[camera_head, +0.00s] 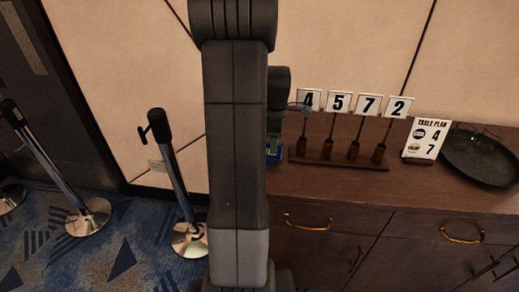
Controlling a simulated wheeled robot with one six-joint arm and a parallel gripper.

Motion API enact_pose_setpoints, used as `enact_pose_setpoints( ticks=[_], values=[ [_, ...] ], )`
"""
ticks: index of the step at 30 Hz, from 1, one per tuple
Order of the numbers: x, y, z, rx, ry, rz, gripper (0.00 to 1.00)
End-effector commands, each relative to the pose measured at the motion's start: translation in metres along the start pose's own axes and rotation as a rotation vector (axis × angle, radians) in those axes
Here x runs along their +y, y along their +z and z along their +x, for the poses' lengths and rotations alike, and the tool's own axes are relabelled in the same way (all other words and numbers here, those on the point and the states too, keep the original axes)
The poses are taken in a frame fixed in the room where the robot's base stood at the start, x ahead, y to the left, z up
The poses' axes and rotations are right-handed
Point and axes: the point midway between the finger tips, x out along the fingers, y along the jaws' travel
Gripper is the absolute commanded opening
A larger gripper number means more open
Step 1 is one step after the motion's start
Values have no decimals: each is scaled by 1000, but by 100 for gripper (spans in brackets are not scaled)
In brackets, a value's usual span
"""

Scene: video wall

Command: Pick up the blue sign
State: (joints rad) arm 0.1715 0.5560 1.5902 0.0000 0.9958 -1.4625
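A small blue thing (274,156) with some green shows at the left end of the wooden cabinet top, just right of my upright arm. Most of it is hidden behind the arm, so I cannot tell whether it is the blue sign. No other blue sign shows. My gripper (301,107) seems to be the small dark part in front of the number 4 card, above and right of the blue thing. Its fingers are too small and dark to tell whether they are open, and I see nothing clearly held.
Number cards 4, 5, 7, 2 stand on posts in a wooden rack (340,165). A white table plan sign (426,139) and a dark round tray (482,158) are to its right. The cabinet (400,190) has drawer handles. Barrier posts (172,165) stand left on the blue carpet.

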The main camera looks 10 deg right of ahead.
Motion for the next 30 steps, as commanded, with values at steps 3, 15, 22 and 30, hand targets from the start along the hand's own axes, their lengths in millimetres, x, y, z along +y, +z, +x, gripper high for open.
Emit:
enact_pose_setpoints(
  ticks=[3, 15, 22, 30],
  values=[
    [0, 0, 14, 0, -2, 0, 31],
    [0, 0, 19, 0, 1, 0, 9],
    [0, 0, 18, 0, 1, 0, 0],
    [1, 0, 8, 0, 4, 0, 0]
  ],
)
